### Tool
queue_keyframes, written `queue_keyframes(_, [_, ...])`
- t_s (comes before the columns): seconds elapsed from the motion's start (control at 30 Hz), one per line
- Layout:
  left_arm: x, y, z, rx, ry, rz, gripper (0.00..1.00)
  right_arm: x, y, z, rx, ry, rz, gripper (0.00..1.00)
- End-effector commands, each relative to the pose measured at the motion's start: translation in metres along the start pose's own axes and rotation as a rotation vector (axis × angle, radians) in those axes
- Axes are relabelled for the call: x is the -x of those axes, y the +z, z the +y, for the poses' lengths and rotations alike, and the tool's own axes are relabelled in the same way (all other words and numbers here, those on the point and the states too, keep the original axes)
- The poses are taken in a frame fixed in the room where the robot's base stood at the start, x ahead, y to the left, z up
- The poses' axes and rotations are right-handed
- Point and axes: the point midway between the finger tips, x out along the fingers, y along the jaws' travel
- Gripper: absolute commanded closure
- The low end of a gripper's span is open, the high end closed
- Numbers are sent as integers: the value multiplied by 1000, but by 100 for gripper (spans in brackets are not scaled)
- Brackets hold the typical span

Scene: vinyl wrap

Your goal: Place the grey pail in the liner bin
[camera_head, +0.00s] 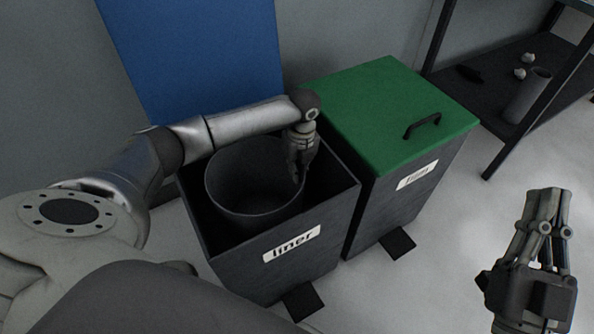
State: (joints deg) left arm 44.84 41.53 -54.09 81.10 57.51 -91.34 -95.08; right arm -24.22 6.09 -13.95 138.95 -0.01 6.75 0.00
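The grey pail (240,196) is upright or nearly so inside the mouth of the open dark liner bin (231,247), which carries a white "liner" label. The pail's lower part is hidden by the bin's front wall, so I cannot tell whether it touches the bottom. My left gripper (298,172) points down at the pail's right rim, and its fingers appear closed on that rim. My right gripper (557,193) is at the lower right, away from the bins, with its fingers close together and nothing between them.
A second bin with a closed green lid (388,113) and black handle (422,125) stands just right of the liner bin. Black pedals stick out in front of both bins. A blue panel (195,55) is behind. A dark shelf (487,92) holds a grey cylinder (527,96).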

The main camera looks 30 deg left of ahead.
Motion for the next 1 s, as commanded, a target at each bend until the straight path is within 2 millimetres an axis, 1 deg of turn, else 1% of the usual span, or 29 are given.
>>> queue_keyframes(0.27, [-1,0,0,0,0,0,100,0,1,0,0,1,-11,100])
queue_keyframes(0.47, [-2,0,0,-1,0,0,75,0,3,0,0,1,-18,100])
queue_keyframes(0.5, [-2,0,0,-1,0,0,73,0,3,0,0,1,-18,100])
queue_keyframes(0.77, [-2,0,0,0,0,0,73,0,3,0,0,1,-18,100])
queue_keyframes(0.9, [3,0,0,0,0,-1,73,0,0,0,0,1,-6,100])
queue_keyframes(1.0, [10,0,0,1,0,-1,73,0,11,2,4,4,-74,100])
